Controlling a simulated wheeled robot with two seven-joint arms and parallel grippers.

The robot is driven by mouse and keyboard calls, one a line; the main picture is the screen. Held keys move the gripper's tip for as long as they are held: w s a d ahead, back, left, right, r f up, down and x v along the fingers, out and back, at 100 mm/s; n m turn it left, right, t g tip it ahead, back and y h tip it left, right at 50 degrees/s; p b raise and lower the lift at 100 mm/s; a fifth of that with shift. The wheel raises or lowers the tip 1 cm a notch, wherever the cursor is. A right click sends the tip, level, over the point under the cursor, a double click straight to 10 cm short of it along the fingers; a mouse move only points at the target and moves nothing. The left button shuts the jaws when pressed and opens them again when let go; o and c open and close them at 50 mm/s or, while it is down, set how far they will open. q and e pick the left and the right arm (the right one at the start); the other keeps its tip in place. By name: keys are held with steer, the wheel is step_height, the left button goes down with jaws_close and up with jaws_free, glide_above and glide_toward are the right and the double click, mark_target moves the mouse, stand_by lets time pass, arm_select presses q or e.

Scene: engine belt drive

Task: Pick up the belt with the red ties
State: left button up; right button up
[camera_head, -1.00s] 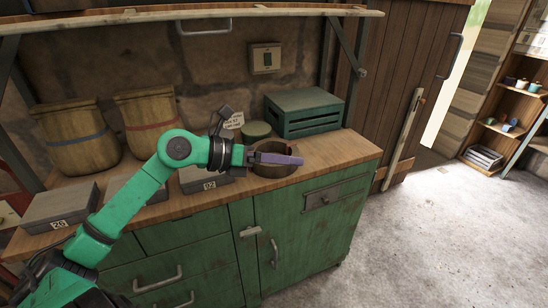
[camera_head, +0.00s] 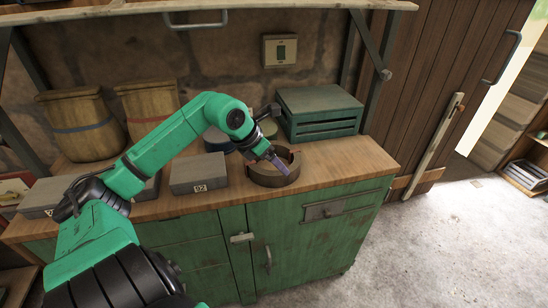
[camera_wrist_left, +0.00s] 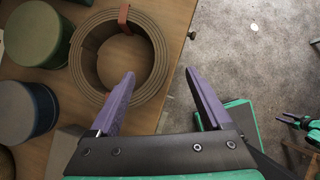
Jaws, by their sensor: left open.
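The belt is a thick brown coil (camera_head: 270,176) lying on the wooden workbench top near its front edge. The coil (camera_wrist_left: 160,62) also shows in the left wrist view, with a reddish-brown tie (camera_wrist_left: 123,18) across its far rim. My left gripper (camera_head: 281,168) is at the coil in the head view, pointing down. In the left wrist view my left gripper (camera_wrist_left: 160,74) is open and empty, one purple finger by the coil's rim, the other past its outer side. I cannot tell whether they touch. Part of my right arm (camera_wrist_left: 300,124) shows small at the right edge.
A green tin (camera_wrist_left: 35,35) and a blue tin (camera_wrist_left: 30,108) stand beside the coil. A green slatted crate (camera_head: 320,112) is behind it. A grey box (camera_head: 198,173) marked 92 sits to the left, with woven sacks (camera_head: 82,125) farther left.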

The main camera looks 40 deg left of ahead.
arm_select(q)
steer(key=x, duration=0.3)
steer(key=shift+w+d+p, duration=0.1)
steer(key=shift+w+p, duration=0.2)
steer(key=shift+w, duration=0.1)
steer(key=shift+p+x, duration=0.85)
steer(key=shift+x, duration=0.25)
steer(key=x, duration=0.2)
steer(key=shift+d+f+p, duration=0.1)
steer(key=shift+f+p, duration=0.2)
steer(key=shift+f, duration=0.05)
steer(key=shift+w+f, duration=0.15)
steer(key=shift+f, duration=0.05)
steer(key=shift+c, duration=1.2)
jaws_close()
arm_select(e)
steer(key=r, duration=0.1)
steer(key=w+r, duration=0.1)
steer(key=r, duration=0.1)
steer(key=shift+w+a+r, duration=0.15)
steer(key=shift+w+a, duration=0.05)
